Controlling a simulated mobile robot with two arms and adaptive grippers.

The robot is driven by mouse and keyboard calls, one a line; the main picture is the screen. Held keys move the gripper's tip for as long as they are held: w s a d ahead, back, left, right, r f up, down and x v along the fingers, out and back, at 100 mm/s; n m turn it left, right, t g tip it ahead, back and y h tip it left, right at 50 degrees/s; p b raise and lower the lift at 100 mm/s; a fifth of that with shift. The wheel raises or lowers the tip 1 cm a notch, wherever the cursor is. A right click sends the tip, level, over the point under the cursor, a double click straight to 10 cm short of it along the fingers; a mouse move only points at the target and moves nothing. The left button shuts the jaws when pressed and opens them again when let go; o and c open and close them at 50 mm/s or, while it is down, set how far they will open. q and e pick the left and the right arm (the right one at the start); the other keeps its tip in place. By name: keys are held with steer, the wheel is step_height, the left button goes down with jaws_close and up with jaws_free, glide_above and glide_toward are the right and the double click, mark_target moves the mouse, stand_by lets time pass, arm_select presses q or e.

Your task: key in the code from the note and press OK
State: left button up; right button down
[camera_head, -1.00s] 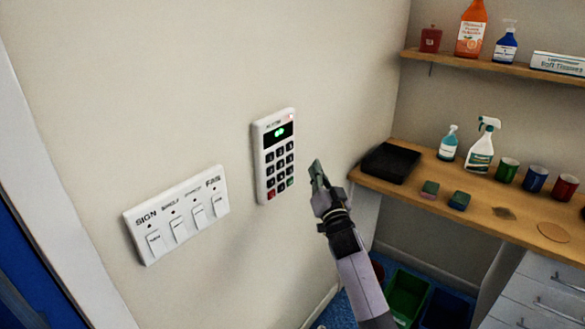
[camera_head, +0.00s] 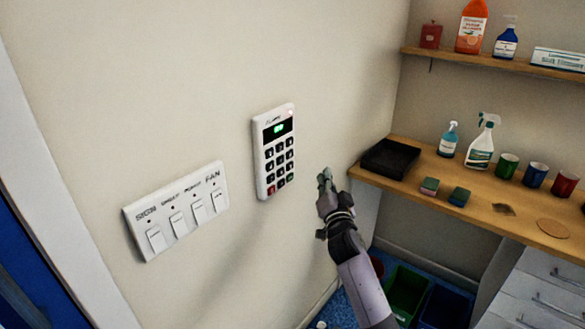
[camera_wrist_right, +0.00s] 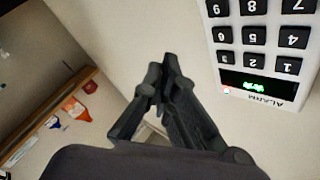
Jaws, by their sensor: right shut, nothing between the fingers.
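A white alarm keypad (camera_head: 273,151) is fixed to the wall, with several dark keys, a red key at its lower left and a green key at its lower right. Its small dark display (camera_head: 278,129) shows green marks too small to read. In the right wrist view the keypad (camera_wrist_right: 262,55) appears upside down at the upper right, with the word ALARM by its display. My right gripper (camera_head: 325,174) is shut and empty, to the right of the keypad and apart from it. Its closed fingers (camera_wrist_right: 164,75) show in the right wrist view. My left gripper and the note are not in view.
A switch panel (camera_head: 178,211) with several rocker switches, one labelled FAN, is left of the keypad. At right, a wooden worktop (camera_head: 475,198) holds a black tray (camera_head: 390,158), bottles and cups, below a shelf (camera_head: 490,66). The wall around the keypad is clear.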

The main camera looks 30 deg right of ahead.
mark_target(290, 166)
steer(key=w+a+b, duration=0.3)
steer(key=w, duration=0.4)
steer(key=shift+w+b, duration=0.2)
steer(key=shift+b, duration=0.15)
stand_by(1.1)
steer(key=shift+w+a+f+b, duration=0.1)
steer(key=shift+w+a+b, duration=0.15)
steer(key=shift+w+b, duration=0.2)
steer(key=shift+w+a+b, duration=0.1)
steer(key=shift+w+b, duration=0.2)
steer(key=shift+b, duration=0.1)
stand_by(0.5)
stand_by(0.3)
steer(key=shift+s+d+p, duration=0.25)
steer(key=shift+s+p, duration=0.2)
steer(key=shift+s, duration=0.3)
